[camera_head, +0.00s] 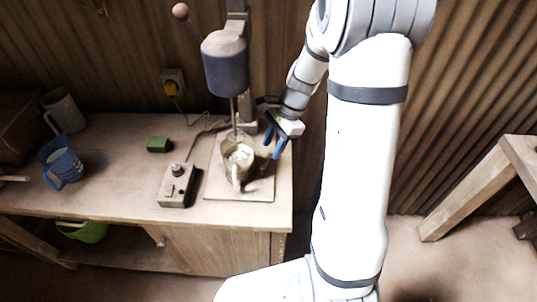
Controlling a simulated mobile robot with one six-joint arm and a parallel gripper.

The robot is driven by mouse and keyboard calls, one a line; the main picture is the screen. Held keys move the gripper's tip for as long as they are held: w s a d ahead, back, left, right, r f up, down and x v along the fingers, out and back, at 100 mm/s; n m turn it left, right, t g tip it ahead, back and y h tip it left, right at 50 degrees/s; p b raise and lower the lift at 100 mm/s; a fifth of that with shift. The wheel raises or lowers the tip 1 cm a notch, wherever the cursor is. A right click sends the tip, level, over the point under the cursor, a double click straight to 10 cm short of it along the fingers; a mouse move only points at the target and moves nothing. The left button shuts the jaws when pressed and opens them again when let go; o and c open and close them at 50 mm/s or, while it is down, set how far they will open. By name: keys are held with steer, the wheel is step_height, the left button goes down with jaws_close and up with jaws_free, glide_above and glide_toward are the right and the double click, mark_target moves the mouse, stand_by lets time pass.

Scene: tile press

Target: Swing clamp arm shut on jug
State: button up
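The jug (238,172) stands upright on the pale base plate (255,190) of a press with a dark purple head (226,62). The jug looks beige with a light handle facing the front, and a thin shaft from the head runs down toward its mouth. My gripper (274,150) is just right of the jug, with its blue fingers pointing down and a gap between them. The clamp arm is too small to make out clearly; dark parts behind and right of the jug are partly hidden by my gripper and wrist.
A control box (176,185) with a knob sits left of the plate. A green block (158,145), a blue mug (62,162) and a grey jug (64,110) stand further left on the bench (110,190).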

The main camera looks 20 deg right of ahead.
mark_target(274, 174)
steer(key=shift+w+d+r, duration=0.1)
steer(key=shift+d+r, duration=0.15)
steer(key=shift+r, duration=0.35)
